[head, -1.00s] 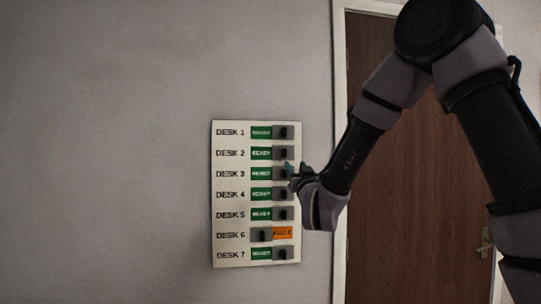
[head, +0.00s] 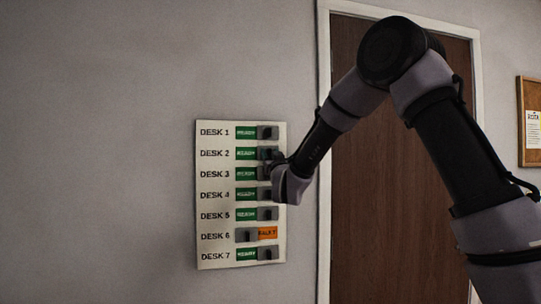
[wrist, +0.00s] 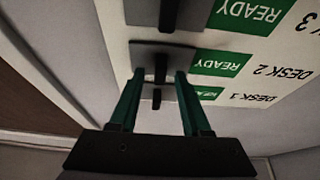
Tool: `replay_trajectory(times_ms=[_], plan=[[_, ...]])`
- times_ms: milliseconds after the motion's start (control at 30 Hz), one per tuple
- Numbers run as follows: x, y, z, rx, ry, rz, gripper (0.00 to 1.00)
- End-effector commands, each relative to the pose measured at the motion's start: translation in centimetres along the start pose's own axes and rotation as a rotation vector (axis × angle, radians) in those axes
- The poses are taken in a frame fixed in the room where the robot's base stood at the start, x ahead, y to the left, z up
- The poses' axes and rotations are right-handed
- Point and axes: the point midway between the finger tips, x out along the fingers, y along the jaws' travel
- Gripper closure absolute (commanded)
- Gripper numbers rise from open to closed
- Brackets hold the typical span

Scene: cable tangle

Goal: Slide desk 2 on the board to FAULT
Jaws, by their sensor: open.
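The white board (head: 206,262) hangs on the wall with rows for several desks. The desk 2 row shows a green READY label (head: 246,154), also in the wrist view (wrist: 224,64). Its grey slider with a black knob (wrist: 162,70) is at the right end in the head view. My gripper (wrist: 155,76) is open. In the upside-down wrist view its green fingertips are on either side of the desk 2 knob, with gaps; contact cannot be told. In the head view my gripper (head: 272,158) partly hides the desk 2 and desk 3 sliders.
The desk 1 knob (wrist: 157,98) and desk 3 knob (wrist: 169,14) are close by. Desk 6 shows an orange FAULT label (head: 268,233); the other rows show READY. A brown door (head: 350,235) is right of the board, and a notice board (head: 522,115) is farther right.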

Motion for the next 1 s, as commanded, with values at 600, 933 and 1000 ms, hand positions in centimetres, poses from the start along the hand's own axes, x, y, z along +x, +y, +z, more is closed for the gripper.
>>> replay_trajectory(times_ms=[600,933,1000], plan=[[-0.05,0.01,-0.01,0.0,0.0,0.0,1.0],[-0.06,0.01,0.0,0.0,0.0,0.0,1.0],[-0.06,0.01,0.0,0.0,0.0,0.0,1.0]])
